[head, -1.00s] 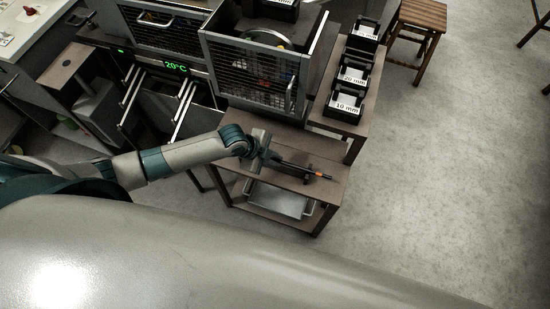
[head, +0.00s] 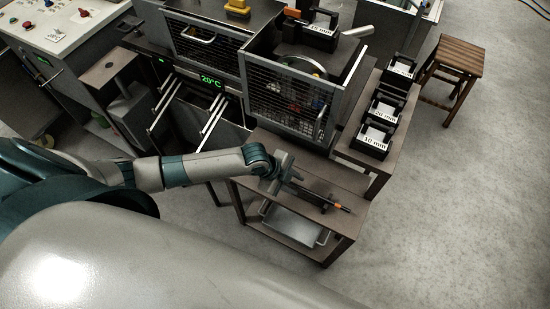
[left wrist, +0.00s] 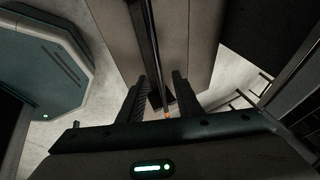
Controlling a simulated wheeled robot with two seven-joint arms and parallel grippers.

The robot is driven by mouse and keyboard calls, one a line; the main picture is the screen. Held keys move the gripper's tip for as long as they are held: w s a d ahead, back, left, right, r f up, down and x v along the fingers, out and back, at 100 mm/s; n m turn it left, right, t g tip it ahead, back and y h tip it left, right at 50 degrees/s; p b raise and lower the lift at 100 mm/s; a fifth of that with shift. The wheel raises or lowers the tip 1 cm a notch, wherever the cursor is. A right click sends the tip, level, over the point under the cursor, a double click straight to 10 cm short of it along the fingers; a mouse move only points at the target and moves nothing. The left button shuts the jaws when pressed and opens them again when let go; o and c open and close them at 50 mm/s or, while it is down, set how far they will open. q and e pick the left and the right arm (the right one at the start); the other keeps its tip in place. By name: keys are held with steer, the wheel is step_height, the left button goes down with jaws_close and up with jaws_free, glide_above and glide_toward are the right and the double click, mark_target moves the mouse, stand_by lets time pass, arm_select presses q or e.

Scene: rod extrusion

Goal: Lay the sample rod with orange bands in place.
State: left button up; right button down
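The sample rod (head: 346,209) is thin and dark with an orange band near its right end. It lies along or just above a dark bar over the small brown table. My left gripper (head: 290,182) is over the left part of this table, at the rod's left end. In the left wrist view the fingers of my left gripper (left wrist: 162,78) stand apart. A dark bar and a thin line run between or beyond them, with an orange spot (left wrist: 167,114) near the palm. I cannot tell whether anything touches the fingers. My right gripper is not in view.
The brown table (head: 350,176) has a metal tray (head: 292,226) on its lower shelf. A mesh-fronted cabinet (head: 290,112) stands behind it. Labelled black bins, including a 10 mm bin (head: 374,140), stand at the right. A wooden stool (head: 459,58) stands farther right; the floor there is clear.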

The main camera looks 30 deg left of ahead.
arm_select(q)
steer(key=b+v, duration=0.3)
steer(key=v, duration=1.3)
steer(key=shift+s+d, duration=0.15)
stand_by(0.5)
